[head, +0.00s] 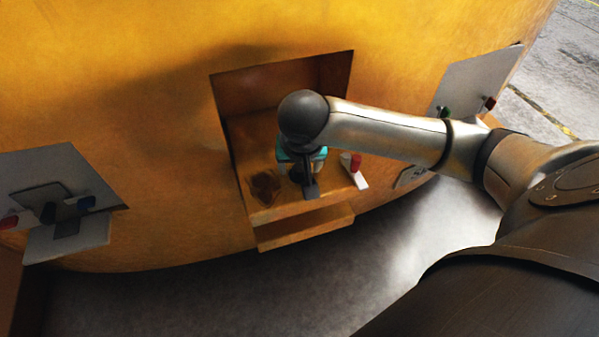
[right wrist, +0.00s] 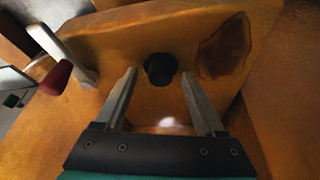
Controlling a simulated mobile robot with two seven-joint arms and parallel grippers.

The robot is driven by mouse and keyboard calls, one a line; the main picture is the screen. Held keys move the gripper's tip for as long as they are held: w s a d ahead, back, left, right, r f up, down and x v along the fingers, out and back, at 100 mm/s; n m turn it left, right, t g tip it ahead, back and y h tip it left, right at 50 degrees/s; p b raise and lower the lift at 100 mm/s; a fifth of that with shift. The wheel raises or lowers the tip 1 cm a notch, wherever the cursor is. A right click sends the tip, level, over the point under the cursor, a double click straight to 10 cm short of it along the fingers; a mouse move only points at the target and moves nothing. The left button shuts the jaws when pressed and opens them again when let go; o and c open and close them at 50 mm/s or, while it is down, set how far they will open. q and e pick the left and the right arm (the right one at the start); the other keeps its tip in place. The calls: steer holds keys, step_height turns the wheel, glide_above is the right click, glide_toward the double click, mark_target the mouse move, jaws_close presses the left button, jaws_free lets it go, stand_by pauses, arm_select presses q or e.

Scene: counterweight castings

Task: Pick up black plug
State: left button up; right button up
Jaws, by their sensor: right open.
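The black plug (right wrist: 159,68) is a small round dark piece on the orange-brown surface of the recess. In the right wrist view it sits between and slightly beyond the tips of my two fingers, with a gap on both sides. My right gripper (head: 308,184) is open and reaches into the recess from above, with its fingers pointing at the plug. In the head view my own wrist and gripper cover most of that spot, so the plug is hard to make out there. My left gripper is not in view.
The recess (head: 240,150) is a box-like opening in a big orange casting, with a lower ledge (head: 305,228). A red-ended white lever (head: 355,163) stands right of the gripper. A dark stain (head: 265,186) lies left. Grey plates (head: 50,170) with fittings flank the recess.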

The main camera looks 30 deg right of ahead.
jaws_close()
stand_by(0.4)
steer(key=shift+r, duration=0.1)
steer(key=shift+r, duration=0.2)
steer(key=shift+r+p, duration=0.45)
steer(key=shift+r, duration=0.05)
step_height(320, 180, up, 9)
steer(key=p, duration=0.5)
step_height(320, 180, up, 8)
steer(key=p, duration=0.4)
glide_above(299, 170)
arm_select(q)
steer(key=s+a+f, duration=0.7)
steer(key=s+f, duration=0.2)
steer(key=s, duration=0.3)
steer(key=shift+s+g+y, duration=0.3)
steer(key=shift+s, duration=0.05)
arm_select(e)
steer(key=shift+r, duration=0.75)
steer(key=shift+d, duration=0.1)
